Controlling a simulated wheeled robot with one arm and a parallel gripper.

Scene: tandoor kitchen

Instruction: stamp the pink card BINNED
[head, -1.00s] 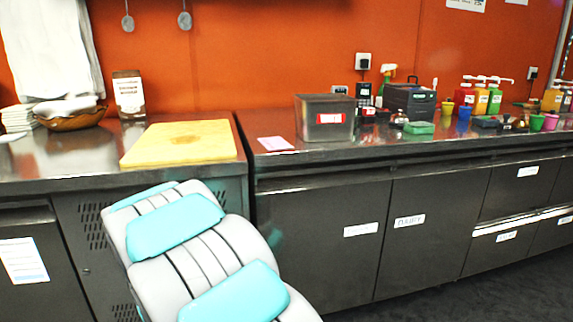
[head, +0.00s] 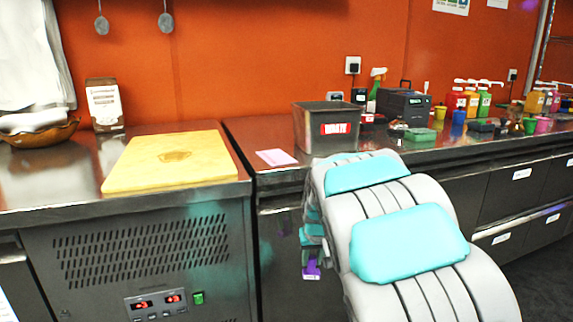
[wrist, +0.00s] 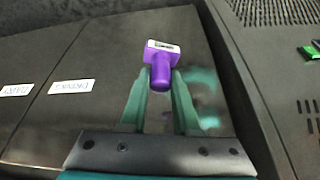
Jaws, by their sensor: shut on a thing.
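The pink card (head: 277,157) lies flat on the steel counter, left of the grey bin with a red label (head: 327,128). My gripper (wrist: 160,88) is shut on a purple stamp (wrist: 161,66), whose handle sits between the green fingers. The stamp's pale base with a small printed label faces away from the gripper. In the head view the stamp (head: 311,269) hangs in front of the cabinet doors, below the counter edge and below the card. My arm hides part of the gripper and counter there.
A yellow cutting board (head: 170,160) lies on the left counter. A dark box (head: 405,106), a green pad (head: 420,134), cups and sauce bottles stand to the right. The counter's front edge lies between the stamp and the card.

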